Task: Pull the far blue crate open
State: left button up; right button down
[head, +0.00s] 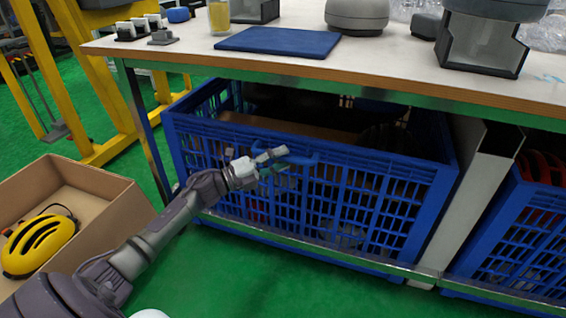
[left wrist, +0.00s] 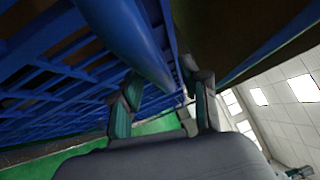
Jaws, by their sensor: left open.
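A large blue slatted crate (head: 340,205) stands under the table in the middle of the head view. Its open top shows between its front rim and the table edge, with brown and dark contents inside. A blue handle (head: 300,158) sits on its front, near the rim. My left gripper (head: 275,161) is open at this handle. In the left wrist view, the blue handle bar (left wrist: 135,45) runs between the fingers of my left gripper (left wrist: 163,78); I cannot tell if they touch it. A second blue crate (head: 510,240) stands at the right, partly cut off. My right gripper is out of view.
The table (head: 385,62) overhangs the crates and carries a blue mat (head: 280,41) and several containers. A white post (head: 470,190) stands between the crates. A cardboard box (head: 95,190) with a yellow helmet (head: 38,245) is at left. Green floor (head: 250,285) in front is clear.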

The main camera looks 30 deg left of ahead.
pick_arm(q)
jog(key=shift+w+d, duration=0.3)
jog(key=shift+w, duration=0.15)
grip_shut()
